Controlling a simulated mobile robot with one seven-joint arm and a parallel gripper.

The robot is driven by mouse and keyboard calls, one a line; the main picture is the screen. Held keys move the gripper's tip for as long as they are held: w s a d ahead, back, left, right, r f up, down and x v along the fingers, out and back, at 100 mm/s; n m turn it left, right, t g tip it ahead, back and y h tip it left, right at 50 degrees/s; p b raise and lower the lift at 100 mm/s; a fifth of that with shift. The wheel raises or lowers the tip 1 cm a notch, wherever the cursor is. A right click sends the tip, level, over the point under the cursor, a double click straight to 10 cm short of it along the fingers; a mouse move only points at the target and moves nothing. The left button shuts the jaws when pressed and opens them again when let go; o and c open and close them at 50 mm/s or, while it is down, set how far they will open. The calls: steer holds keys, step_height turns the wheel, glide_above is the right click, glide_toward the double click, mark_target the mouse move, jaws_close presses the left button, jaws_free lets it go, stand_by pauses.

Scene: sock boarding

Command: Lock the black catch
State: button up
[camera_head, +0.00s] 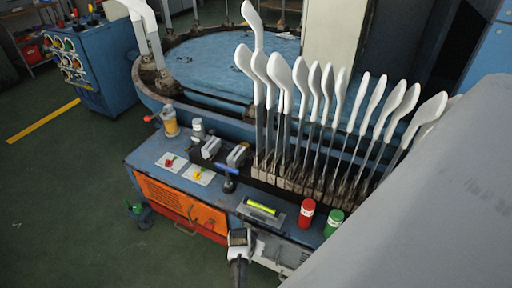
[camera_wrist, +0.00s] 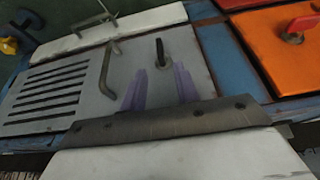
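The black catch (camera_wrist: 159,50) is a short dark lever on a grey panel (camera_wrist: 190,50). The catch lies just past the fingertips, roughly in line with the gap. I cannot tell whether they touch. The catch cannot be made out in the head view, where what looks like my gripper (camera_head: 241,238) is at the front of the blue bench.
A bent grey handle (camera_wrist: 109,70) and a slotted vent (camera_wrist: 55,92) are left of the catch.

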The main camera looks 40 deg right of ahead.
steer(key=b+x, duration=0.1)
steer(key=x, duration=0.6)
steer(key=shift+w+d+f, duration=0.1)
steer(key=shift+d+f, duration=0.05)
steer(key=shift+f, duration=0.1)
jaws_close()
